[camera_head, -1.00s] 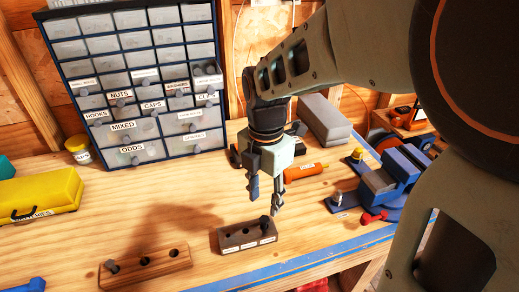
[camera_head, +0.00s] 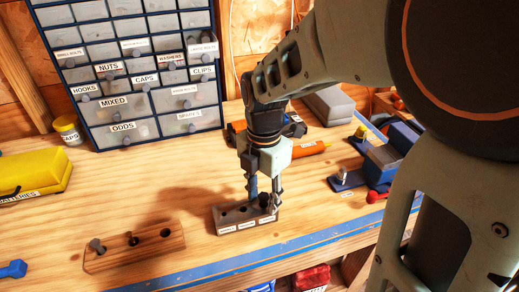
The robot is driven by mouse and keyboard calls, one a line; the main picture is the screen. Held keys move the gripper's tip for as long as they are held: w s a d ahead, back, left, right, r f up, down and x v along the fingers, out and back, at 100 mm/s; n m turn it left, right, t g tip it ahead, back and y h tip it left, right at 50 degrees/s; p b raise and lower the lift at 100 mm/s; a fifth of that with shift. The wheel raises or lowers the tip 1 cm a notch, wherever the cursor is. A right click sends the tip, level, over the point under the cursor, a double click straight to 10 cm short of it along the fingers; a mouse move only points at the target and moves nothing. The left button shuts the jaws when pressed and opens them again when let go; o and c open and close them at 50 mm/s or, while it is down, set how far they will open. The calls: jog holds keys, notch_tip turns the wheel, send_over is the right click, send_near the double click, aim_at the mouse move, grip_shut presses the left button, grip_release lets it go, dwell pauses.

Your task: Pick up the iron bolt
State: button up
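A dark grey block (camera_head: 229,221) with a row of holes and small white labels on its front stands near the bench's front edge. A dark bolt (camera_head: 264,201) stands in its right hole, its head up. My gripper (camera_head: 265,203) is pointed down over this right end. Its fingers are apart, one on either side of the bolt as seen here; I cannot tell whether they touch it. The labels are too small to read, so which bolt is iron is not certain.
A drawer cabinet (camera_head: 128,66) stands at the back. A yellow case (camera_head: 32,174) and a blue tool (camera_head: 14,269) lie at left. An orange tube (camera_head: 309,149) and a blue vise (camera_head: 385,160) are at right. The bench between the blocks is clear.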

grip_shut()
jog(key=shift+r, duration=0.1)
dwell(0.4)
